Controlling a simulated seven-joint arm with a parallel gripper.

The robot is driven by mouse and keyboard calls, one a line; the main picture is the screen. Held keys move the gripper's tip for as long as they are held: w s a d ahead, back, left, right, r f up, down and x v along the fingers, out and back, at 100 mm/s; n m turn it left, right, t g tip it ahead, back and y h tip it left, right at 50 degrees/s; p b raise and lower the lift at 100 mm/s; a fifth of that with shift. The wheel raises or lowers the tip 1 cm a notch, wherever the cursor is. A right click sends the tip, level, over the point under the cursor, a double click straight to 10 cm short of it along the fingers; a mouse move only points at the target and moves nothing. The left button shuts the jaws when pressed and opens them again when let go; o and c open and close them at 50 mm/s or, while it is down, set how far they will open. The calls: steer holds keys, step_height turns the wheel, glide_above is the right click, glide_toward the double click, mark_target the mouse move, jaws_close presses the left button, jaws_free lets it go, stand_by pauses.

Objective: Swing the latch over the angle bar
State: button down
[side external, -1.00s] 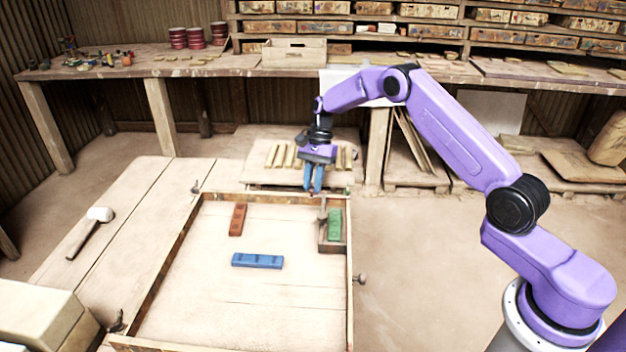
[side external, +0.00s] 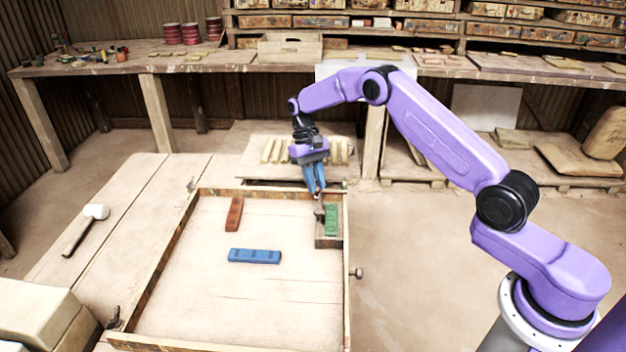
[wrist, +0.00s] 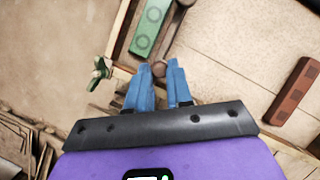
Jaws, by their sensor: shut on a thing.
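My gripper (side external: 318,194) is at the far right corner of the wooden frame, tilted, with its blue fingers pointing down. In the wrist view the two fingers (wrist: 160,74) close around a small round brown knob (wrist: 160,68), which I take to be the latch's handle. The latch (side external: 319,208) is a small dark part beside the green tile (side external: 331,219); the fingers partly hide it. The green tile lies in a wooden corner holder (side external: 327,243) and also shows in the wrist view (wrist: 151,27). I cannot clearly tell the angle bar from the holder's edges.
A red-brown tile (side external: 234,214) and a blue tile (side external: 254,256) lie inside the frame (side external: 166,251). A greenish wing screw (wrist: 101,69) stands near the gripper at the frame corner. A mallet (side external: 85,229) lies at left. The frame's front area is clear.

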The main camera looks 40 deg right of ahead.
steer(key=shift+s+d+n+h, duration=0.1)
steer(key=shift+s+n+h, duration=0.1)
steer(key=shift+n, duration=0.35)
steer(key=shift+s+d+n+h, duration=0.1)
steer(key=shift+n+h, duration=0.1)
steer(key=shift+n, duration=0.35)
steer(key=c, duration=1)
jaws_free()
steer(key=v, duration=0.7)
steer(key=shift+w+r, duration=0.15)
steer(key=shift+r, duration=0.15)
steer(key=shift+a, duration=0.1)
